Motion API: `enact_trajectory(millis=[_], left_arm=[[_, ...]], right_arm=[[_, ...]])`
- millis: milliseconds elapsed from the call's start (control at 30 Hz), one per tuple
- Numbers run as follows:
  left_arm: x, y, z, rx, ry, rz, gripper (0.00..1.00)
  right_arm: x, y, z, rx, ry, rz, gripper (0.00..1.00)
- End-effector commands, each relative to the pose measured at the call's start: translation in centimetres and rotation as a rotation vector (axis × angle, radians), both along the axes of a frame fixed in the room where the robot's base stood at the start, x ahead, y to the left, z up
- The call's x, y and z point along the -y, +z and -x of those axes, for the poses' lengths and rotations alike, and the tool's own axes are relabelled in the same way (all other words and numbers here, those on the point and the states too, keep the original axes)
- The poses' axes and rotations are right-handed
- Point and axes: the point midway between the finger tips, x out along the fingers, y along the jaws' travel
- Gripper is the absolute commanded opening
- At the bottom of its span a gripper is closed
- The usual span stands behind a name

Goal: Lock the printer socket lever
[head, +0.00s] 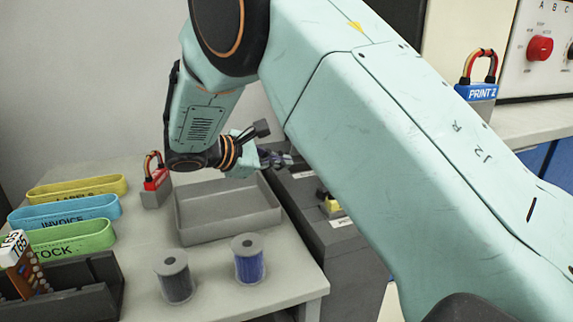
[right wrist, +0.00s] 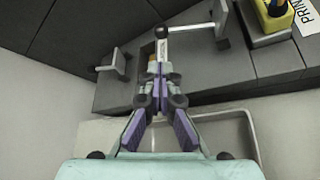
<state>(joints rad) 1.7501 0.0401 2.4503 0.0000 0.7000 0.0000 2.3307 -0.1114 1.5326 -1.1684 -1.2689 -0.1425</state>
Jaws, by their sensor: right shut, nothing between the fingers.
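In the right wrist view a lever (right wrist: 190,29) shows as a pale rod with a dark round knob (right wrist: 161,32) at its left end. My right gripper (right wrist: 160,73) is shut and empty, its tips just below the knob in the picture; I cannot tell whether they touch it. In the head view my right gripper (head: 284,160) is over the grey printer cabinet (head: 345,250), and my arm hides much of that area. A yellow socket block (right wrist: 274,15) stands at the upper right of the wrist view, beside a white label reading PRIN (right wrist: 306,14). My left gripper is not in view.
A grey tray (head: 230,235), two spools (head: 249,262), a red plug block (head: 156,186) and several coloured card holders (head: 80,240) stand on the table. A blue plug block (head: 477,92) marked PRINT stands on the counter at the right. A grey handle (right wrist: 118,64) stands left of the gripper.

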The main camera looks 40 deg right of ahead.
Motion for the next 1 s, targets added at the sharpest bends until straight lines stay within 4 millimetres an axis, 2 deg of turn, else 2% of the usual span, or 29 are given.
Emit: enact_trajectory(millis=[33, 200, 433, 600, 1000], left_arm=[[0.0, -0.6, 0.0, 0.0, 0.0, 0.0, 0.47], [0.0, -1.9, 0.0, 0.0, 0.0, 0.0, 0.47], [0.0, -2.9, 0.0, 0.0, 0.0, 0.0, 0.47], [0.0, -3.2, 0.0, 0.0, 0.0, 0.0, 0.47], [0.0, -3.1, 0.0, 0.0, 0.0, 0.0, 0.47]], right_arm=[[0.9, -0.8, 0.0, -0.002, -0.004, -0.005, 0.0], [3.8, -2.2, -0.2, -0.002, -0.003, -0.003, 0.0], [6.6, -3.3, -0.4, 0.0, -0.003, -0.003, 0.0], [7.4, -3.5, -0.4, 0.0, -0.002, -0.001, 0.0], [7.5, -3.4, -0.4, 0.0, -0.001, -0.001, 0.0]])
